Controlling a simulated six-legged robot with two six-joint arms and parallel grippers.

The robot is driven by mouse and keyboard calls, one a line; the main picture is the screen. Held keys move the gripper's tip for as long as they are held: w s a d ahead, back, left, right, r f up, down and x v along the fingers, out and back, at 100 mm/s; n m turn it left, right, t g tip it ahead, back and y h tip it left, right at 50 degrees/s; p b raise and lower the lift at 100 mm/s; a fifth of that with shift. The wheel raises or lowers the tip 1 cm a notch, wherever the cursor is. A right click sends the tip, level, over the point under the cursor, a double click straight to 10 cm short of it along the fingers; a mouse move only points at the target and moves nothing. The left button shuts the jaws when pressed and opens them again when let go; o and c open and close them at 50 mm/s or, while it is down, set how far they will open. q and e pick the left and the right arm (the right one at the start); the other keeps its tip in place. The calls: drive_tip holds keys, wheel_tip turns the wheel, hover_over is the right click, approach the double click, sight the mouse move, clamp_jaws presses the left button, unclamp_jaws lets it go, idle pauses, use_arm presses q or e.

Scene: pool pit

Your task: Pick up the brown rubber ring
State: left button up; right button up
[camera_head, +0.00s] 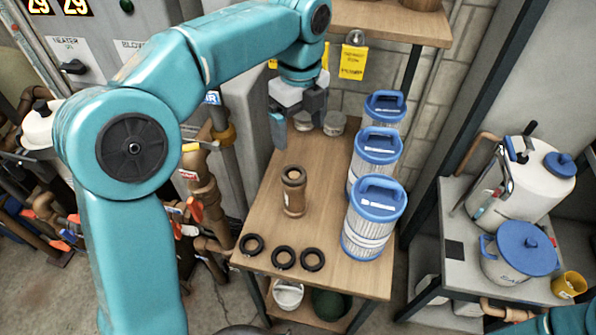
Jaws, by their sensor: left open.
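Three small dark rings lie flat in a row near the front edge of the wooden table: a left ring (241,245), a middle ring (275,258) and a right ring (304,260). All three look nearly black, so I cannot tell which one is brown. My left gripper (297,132) is open and points down over the back left part of the table, well behind the rings. Nothing shows between its fingers. My right gripper is out of the picture.
A brown cylindrical fitting (294,195) stands upright behind the rings on the wooden table (253,213). Blue-capped filter cartridges (374,220) line the right side. Small round tins (334,124) stand at the back. A grey cart (436,225) with white containers is at right.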

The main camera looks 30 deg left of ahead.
use_arm(q)
hover_over(295, 177)
drive_tip(key=f, duration=0.7)
drive_tip(key=shift+s+d, duration=0.2)
drive_tip(key=shift+d, duration=0.2)
drive_tip(key=shift+w+a+f, duration=0.15)
drive_tip(key=shift+w+f, duration=0.05)
drive_tip(key=shift+f, duration=0.5)
wheel_tip(295, 177, down, 4)
drive_tip(key=shift+a+f, duration=0.15)
drive_tip(key=shift+f, duration=0.1)
drive_tip(key=shift+w+a+f, duration=0.1)
drive_tip(key=shift+f, duration=0.1)
drive_tip(key=shift+r, duration=0.1)
drive_tip(key=c, duration=1.1)
